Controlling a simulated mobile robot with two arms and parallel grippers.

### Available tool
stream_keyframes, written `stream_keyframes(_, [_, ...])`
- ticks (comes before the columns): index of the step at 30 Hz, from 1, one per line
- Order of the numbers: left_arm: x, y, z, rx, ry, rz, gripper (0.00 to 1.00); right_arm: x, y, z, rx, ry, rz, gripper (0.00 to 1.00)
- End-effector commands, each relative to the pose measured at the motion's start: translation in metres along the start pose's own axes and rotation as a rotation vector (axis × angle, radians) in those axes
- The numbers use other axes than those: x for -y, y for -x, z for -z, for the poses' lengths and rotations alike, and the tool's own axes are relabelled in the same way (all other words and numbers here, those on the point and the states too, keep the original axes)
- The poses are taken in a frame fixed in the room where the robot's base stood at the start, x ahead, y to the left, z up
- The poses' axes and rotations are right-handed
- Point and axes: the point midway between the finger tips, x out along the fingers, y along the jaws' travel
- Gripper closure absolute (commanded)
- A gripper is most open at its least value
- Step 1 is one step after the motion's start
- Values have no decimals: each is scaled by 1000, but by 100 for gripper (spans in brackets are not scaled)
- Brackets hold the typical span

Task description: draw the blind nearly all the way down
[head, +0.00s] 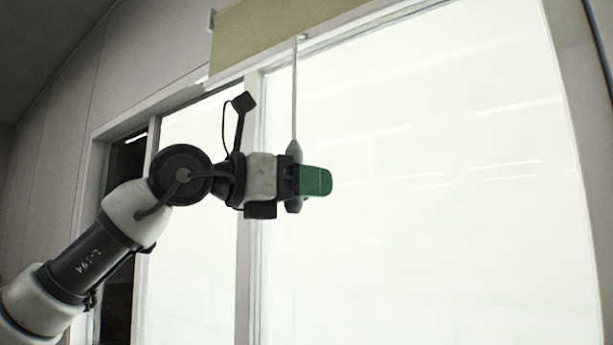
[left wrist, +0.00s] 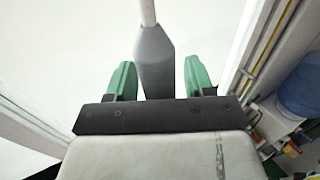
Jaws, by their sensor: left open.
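The blind (head: 285,35) is a beige-olive sheet at the top of the window, mostly rolled up, with a pale bottom bar. A thin light pull rod (head: 295,95) hangs from its lower edge and ends in a grey handle (head: 294,152). My left gripper (head: 315,181) has green fingers and is at the handle. In the left wrist view the grey handle (left wrist: 154,62) stands between the two open green fingers (left wrist: 155,82), with a gap visible on each side. The handle's lower part is hidden behind the gripper body. My right gripper is not in view.
The bright window (head: 430,170) fills the right, with a frame post (head: 249,200) behind my left wrist. In the left wrist view, a blue container (left wrist: 300,88) and clutter stand at the right. The space below the handle looks clear.

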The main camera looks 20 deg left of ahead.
Motion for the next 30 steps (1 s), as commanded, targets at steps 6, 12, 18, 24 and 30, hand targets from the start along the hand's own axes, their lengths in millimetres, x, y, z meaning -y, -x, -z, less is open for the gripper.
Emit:
stream_keyframes(6, [0, -2, 0, 0, 0, 0, 47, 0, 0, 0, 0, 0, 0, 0])
stream_keyframes(12, [0, -1, 0, 0, 0, 0, 69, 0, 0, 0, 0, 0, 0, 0])
stream_keyframes(18, [0, -1, 0, 0, 0, 0, 99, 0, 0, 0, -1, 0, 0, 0])
stream_keyframes(24, [0, -1, 1, 1, 0, 0, 100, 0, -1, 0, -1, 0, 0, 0])
stream_keyframes(30, [0, -2, 17, 0, 0, 0, 100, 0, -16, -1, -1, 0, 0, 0])
